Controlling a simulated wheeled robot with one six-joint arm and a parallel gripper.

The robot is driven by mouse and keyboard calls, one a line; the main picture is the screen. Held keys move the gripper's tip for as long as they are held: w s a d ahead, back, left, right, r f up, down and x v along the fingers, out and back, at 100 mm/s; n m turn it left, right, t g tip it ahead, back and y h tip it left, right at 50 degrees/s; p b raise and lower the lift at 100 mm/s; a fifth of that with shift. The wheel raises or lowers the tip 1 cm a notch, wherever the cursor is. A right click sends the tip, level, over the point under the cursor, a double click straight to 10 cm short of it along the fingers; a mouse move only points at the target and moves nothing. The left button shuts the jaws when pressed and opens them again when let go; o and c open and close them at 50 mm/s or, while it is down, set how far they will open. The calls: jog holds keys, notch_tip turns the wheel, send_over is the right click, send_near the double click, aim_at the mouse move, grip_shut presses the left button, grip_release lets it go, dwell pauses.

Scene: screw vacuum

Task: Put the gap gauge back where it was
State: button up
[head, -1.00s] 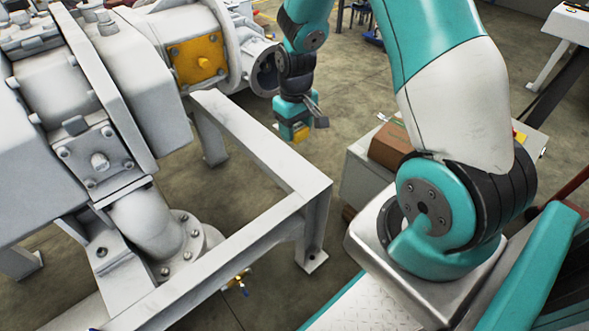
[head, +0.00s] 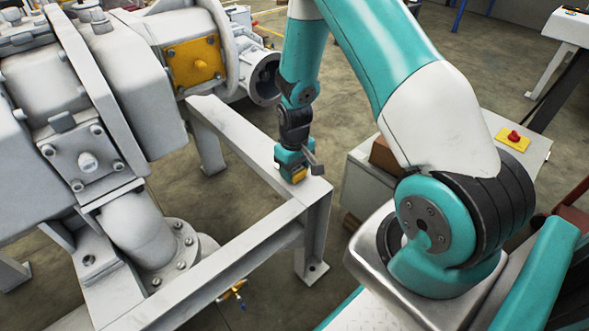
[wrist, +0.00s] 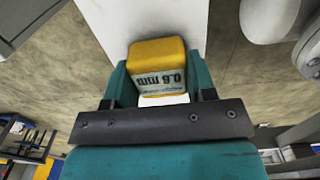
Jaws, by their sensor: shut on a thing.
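The gap gauge is a yellow block (wrist: 157,52) with a pale label bearing black figures and "mm", upside down in the wrist view. My gripper (wrist: 158,82) is shut on it, with one teal finger on each side. In the head view, the gauge (head: 299,176) shows as a small yellow patch at the tip of my gripper (head: 291,171). Both are at the near right corner of the pale metal frame (head: 235,131). In the wrist view the pale frame top (wrist: 115,20) lies behind the gauge. I cannot tell whether the gauge touches the frame.
The grey vacuum pump (head: 85,85), with a yellow plate (head: 194,61), fills the left. A bent pipe (head: 139,228) stands inside the frame. To the right are a brown box (head: 384,157) and a cabinet with a red button (head: 514,136). Bare floor (head: 370,75) lies behind.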

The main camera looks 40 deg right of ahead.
jog(key=o, duration=0.6)
jog(key=shift+f, duration=0.15)
jog(key=o, duration=0.4)
